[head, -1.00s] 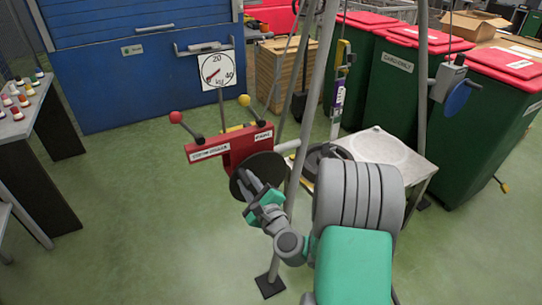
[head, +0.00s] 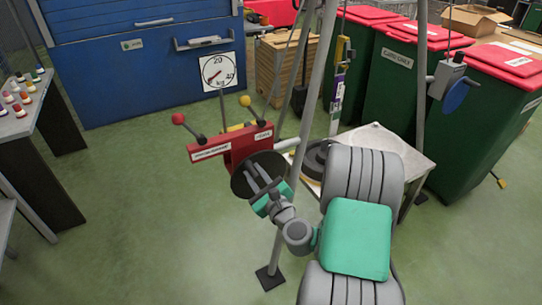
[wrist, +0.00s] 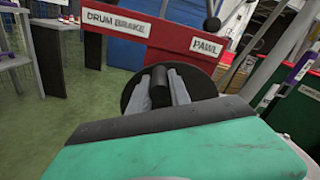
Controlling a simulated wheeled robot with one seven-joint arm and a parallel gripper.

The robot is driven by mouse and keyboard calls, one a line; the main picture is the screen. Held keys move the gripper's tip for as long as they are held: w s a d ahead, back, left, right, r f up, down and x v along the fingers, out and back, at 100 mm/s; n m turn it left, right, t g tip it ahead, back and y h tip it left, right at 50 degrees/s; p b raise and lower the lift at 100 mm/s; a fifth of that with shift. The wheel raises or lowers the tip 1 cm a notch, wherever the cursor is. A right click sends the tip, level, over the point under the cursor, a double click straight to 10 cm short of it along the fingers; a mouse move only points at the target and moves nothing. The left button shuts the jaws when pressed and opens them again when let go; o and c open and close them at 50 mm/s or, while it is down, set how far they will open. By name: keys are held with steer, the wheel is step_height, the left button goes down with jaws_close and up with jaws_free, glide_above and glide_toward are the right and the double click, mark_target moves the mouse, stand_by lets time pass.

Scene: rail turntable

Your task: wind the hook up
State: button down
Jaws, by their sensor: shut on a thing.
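The red winch head (head: 238,147) carries labels reading DRUM BRAKE and PAWL. It has a red-knobbed lever (head: 178,119) and a yellow-knobbed lever (head: 245,101). On its near side is a dark round disc (head: 241,184). My gripper (head: 263,176) is in front of this disc. In the wrist view, its grey fingers are shut on a black crank handle (wrist: 159,86) standing out from the disc. A yellow-topped item (head: 339,60) hangs behind the tripod leg. I cannot make out the hook or the line's lower end.
A grey tripod leg (head: 303,120) stands just right of the winch. Behind it a low platform (head: 397,150) bears dark round weights (head: 318,160). A dial (head: 217,72) is at the back. A blue-wheeled unit (head: 455,93) is on the right.

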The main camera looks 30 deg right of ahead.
mark_target(257, 158)
steer(key=shift+d+r+m+p, duration=0.75)
steer(key=shift+d+m+p, duration=0.3)
steer(key=shift+m+p, duration=0.2)
steer(key=shift+w+d+m, duration=0.1)
steer(key=shift+d+m, duration=0.3)
steer(key=shift+m, duration=0.05)
steer(key=shift+d, duration=0.1)
steer(key=shift+d+m, duration=0.2)
steer(key=shift+m, duration=0.2)
steer(key=c, duration=1.4)
jaws_free()
steer(key=shift+d, duration=0.1)
steer(key=shift+c, duration=0.2)
steer(key=o, duration=0.4)
steer(key=shift+f, duration=0.15)
steer(key=shift+o, duration=0.2)
steer(key=shift+a, duration=0.2)
steer(key=shift+f, duration=0.1)
